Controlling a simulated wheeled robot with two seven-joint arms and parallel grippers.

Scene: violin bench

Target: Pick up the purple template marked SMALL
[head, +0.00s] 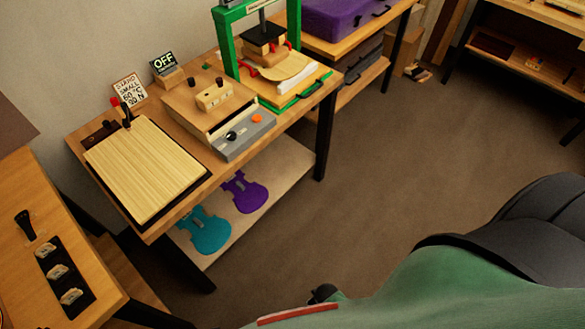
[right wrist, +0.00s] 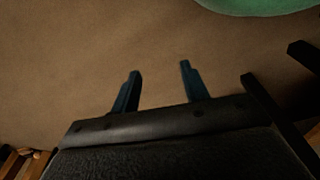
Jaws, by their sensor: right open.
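A purple violin-shaped template (head: 245,192) lies flat on the pale lower shelf (head: 290,180) of the bench in the head view. A teal violin-shaped template (head: 207,233) lies to its left and nearer. I cannot read any marking on either one. My right gripper (right wrist: 160,68) shows in the right wrist view with its two fingers apart and nothing between them, brown floor behind. Neither template shows in that view. My left gripper is not in view.
The bench top (head: 205,188) overhangs the shelf, and dark legs (head: 325,135) stand at its corners. A wooden board (head: 145,170), a control box (head: 245,137) and a green press (head: 231,45) stand on top. A card (head: 128,90) reads SMALL. Open floor (head: 400,150) lies to the right.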

